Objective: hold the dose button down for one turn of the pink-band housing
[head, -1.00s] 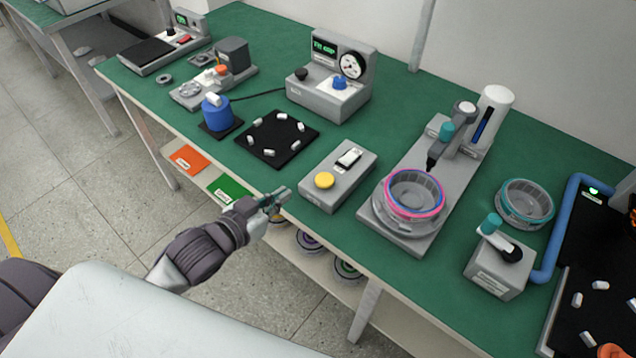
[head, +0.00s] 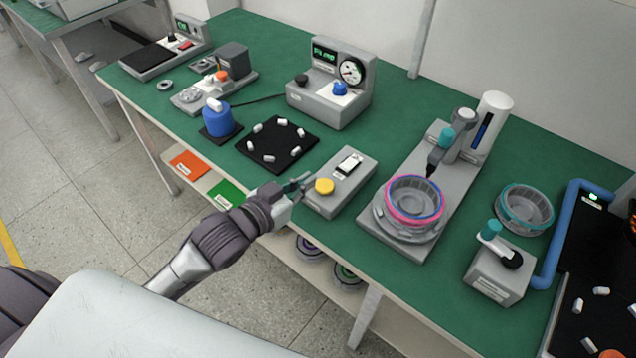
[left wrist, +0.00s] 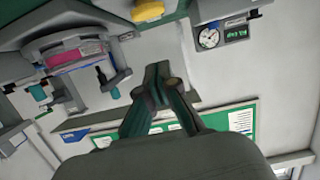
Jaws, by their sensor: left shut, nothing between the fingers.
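The dose button (head: 324,186) is a round yellow cap on the front end of a grey box (head: 345,180). It also shows at the top edge of the left wrist view (left wrist: 148,10). The pink-band housing (head: 414,200) is a grey ring with pink and blue bands, sitting on a round turntable under the dispenser nozzle. It shows upside down in the left wrist view (left wrist: 80,53). My left gripper (head: 303,182) is shut and empty, just left of the button; whether it touches the box is unclear. Its fingertips meet in the left wrist view (left wrist: 158,72). My right gripper is not in view.
The dispenser stand (head: 467,140) rises behind the housing. A teal-band housing (head: 525,207) and a grey crank box (head: 500,268) stand to the right. A black mat (head: 277,158) with white pieces and a gauge box (head: 335,95) lie behind the button box.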

